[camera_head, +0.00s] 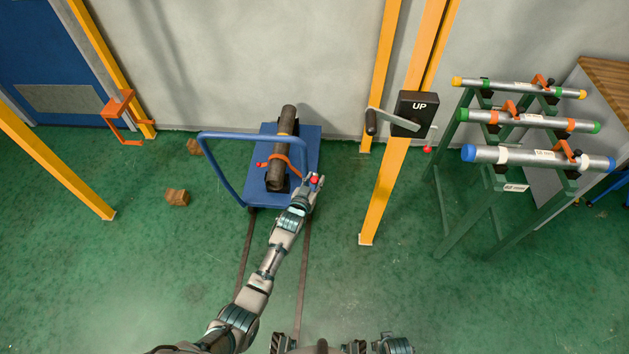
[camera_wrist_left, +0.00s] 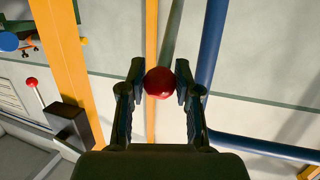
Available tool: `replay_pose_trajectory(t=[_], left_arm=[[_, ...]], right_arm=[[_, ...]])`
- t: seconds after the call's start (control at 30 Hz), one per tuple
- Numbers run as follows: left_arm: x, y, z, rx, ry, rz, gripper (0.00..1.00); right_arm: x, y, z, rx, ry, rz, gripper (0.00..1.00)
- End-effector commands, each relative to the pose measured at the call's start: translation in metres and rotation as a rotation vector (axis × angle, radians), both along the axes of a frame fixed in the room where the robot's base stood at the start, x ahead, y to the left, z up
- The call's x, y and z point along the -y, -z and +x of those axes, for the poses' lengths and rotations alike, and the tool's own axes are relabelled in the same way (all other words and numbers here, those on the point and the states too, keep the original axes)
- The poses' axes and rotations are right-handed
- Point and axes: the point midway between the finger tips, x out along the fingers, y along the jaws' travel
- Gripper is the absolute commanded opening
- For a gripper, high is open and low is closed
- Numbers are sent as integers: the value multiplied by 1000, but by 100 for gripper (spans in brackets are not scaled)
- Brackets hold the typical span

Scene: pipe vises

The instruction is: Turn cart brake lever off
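The blue cart (camera_head: 312,142) stands near the back wall with a dark pipe (camera_head: 288,120) strapped on it. The brake lever's red knob (camera_head: 314,180) is at the cart's near right corner. My left gripper (camera_head: 311,182) is at this knob. In the left wrist view the red knob (camera_wrist_left: 160,83) sits between the two fingertips of my left gripper (camera_wrist_left: 160,80), which appear to touch it on both sides. A grey rod (camera_wrist_left: 172,35) shows behind the knob. The lever's base is hidden. My right gripper does not show.
The cart's blue handle (camera_head: 205,134) rises at its left. A yellow post (camera_head: 385,190) with a crank box marked UP (camera_head: 415,113) stands to the right. A green pipe rack (camera_head: 480,200) is farther right. Small brown blocks (camera_head: 177,197) lie on the floor at left.

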Motion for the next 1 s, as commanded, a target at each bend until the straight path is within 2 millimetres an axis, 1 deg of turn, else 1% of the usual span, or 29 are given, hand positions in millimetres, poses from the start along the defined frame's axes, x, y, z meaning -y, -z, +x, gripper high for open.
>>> replay_pose_trajectory(t=[0.03,0.07,0.1,0.37,0.47,0.57,0.67,0.9,1.0], left_arm=[[0,-1,0,2,0,-1,48],[0,-1,0,2,0,-1,56],[0,-1,0,1,0,0,57],[0,-1,-1,1,0,0,57],[-2,0,-5,-1,0,0,57],[-4,-3,-16,0,0,0,57],[-9,-6,-33,0,0,1,57],[-22,-16,-81,-2,0,1,57],[-27,-20,-96,-1,0,1,57]], right_arm=[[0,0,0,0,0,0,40],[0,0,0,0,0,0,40],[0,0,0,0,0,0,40],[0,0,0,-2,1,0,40],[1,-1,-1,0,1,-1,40],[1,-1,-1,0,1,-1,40],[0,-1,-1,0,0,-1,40],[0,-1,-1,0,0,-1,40],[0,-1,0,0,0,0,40]])
